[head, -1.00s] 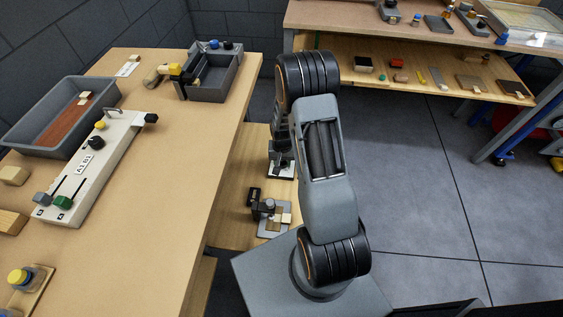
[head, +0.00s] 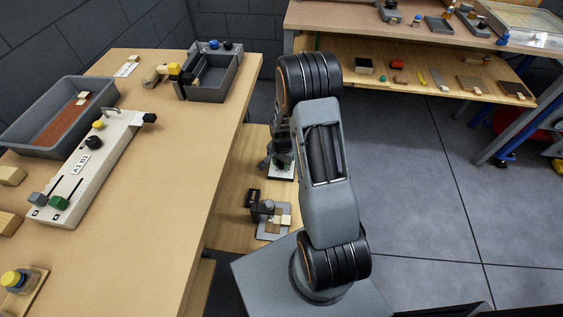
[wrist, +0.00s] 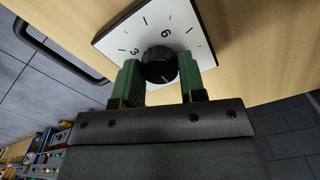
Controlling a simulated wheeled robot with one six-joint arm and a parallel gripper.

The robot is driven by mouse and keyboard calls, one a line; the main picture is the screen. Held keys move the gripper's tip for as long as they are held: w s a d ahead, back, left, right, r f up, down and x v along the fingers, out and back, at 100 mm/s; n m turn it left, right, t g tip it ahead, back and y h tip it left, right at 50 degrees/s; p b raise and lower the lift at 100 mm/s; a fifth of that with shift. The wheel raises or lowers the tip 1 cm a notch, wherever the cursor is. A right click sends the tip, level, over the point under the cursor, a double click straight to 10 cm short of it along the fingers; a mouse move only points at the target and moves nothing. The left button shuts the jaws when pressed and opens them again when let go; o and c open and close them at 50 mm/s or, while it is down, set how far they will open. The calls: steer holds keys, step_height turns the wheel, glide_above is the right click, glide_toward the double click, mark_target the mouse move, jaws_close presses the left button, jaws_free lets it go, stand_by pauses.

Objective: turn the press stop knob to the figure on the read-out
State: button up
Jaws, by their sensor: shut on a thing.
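The press stop knob (wrist: 158,66) is round and black, on a white square dial plate (wrist: 190,25) with tick marks. The figures 3 and 6 can be read on the plate in the wrist view. My gripper (wrist: 159,72) has its green fingers on either side of the knob and is shut on it. In the head view, the pale plate (head: 284,175) shows on the low wooden shelf, with my wrist above it hiding the knob. I cannot make out a figure on any read-out.
A small grey stand with a black post (head: 265,210) is on the same shelf, nearer me. The bench (head: 150,200) at left holds a grey tray (head: 28,122), a white slider panel (head: 108,155) and a grey bin (head: 212,92). A dark handle (wrist: 55,48) shows beside the dial.

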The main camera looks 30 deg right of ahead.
stand_by(0.3)
steer(key=o, duration=0.9)
steer(key=shift+r, duration=0.1)
step_height(320, 180, up, 14)
steer(key=shift+f+p, duration=0.2)
steer(key=shift+p, duration=0.65)
